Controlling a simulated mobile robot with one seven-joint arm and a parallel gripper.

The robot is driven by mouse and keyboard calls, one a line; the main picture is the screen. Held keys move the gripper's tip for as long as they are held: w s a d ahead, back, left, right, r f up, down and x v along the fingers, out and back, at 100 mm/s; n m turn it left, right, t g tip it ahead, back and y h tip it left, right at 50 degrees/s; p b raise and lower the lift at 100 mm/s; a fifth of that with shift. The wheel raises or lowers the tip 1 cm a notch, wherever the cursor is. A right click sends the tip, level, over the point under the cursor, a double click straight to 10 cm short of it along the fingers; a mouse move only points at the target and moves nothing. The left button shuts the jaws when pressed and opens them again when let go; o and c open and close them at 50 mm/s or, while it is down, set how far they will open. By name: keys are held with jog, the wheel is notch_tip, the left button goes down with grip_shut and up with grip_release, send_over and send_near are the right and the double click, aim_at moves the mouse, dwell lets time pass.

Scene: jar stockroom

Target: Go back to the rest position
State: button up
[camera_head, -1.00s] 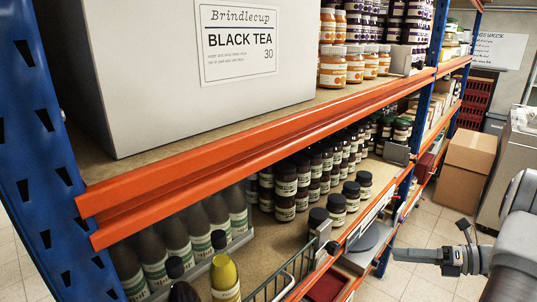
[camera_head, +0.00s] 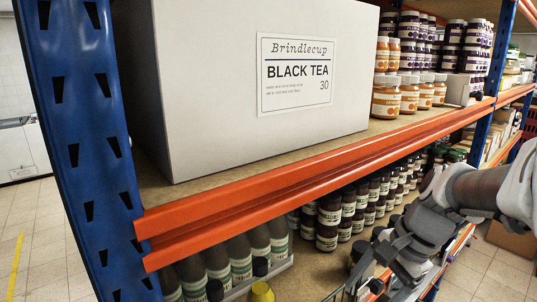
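My gripper (camera_head: 392,262) is at the lower right in the head view, in front of the lower shelf and close to the dark jars there. My arm reaches in from the right edge. The fingers point down and to the left and are dark against dark jars, so I cannot tell whether they are open or shut. I see nothing clearly held. The gripper hides part of the lower shelf's front edge and some jars.
A blue rack post (camera_head: 88,150) stands at left, with an orange beam (camera_head: 300,185) running right. A large Black Tea box (camera_head: 210,90) and orange jars (camera_head: 386,97) are on the upper shelf. Floor is open at far left.

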jog(key=s+a+r+n+t+h, duration=0.1)
jog(key=s+n+t+h, duration=0.1)
jog(key=s+n, duration=0.3)
jog(key=s+a+r+n+t+h+b, duration=0.1)
jog(key=s+a+r+n+t, duration=0.1)
jog(key=s+n, duration=0.3)
jog(key=shift+a+n+h, duration=0.3)
jog(key=shift+n+h, duration=0.1)
jog(key=shift+n, duration=0.9)
